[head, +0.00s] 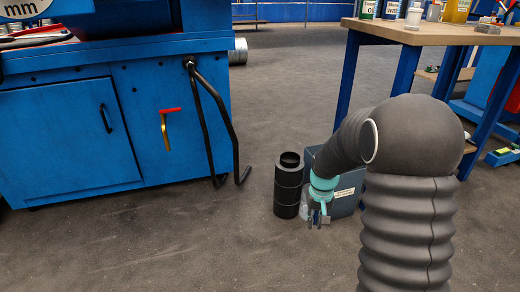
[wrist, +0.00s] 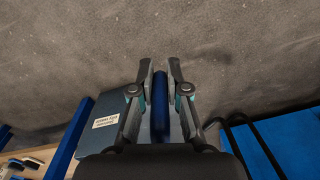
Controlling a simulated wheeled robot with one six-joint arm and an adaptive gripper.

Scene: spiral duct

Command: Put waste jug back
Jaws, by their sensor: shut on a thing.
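My gripper (head: 319,216) is low over the floor, beside a blue-grey bin. In the wrist view, its two fingers (wrist: 160,78) are closed on a narrow dark blue part (wrist: 160,106), which I take to be the waste jug's handle. A pale, translucent patch (head: 304,209) beside the gripper in the head view looks like the jug's body. Most of the jug is hidden by my gripper, so I cannot tell whether it touches the floor.
The labelled bin (head: 346,200) stands right of my gripper, a black ribbed cylinder (head: 287,189) left of it. A blue cabinet (head: 75,140) with black bent bars (head: 229,135) is at left. A workbench (head: 460,36) stands back right. The floor in front is clear.

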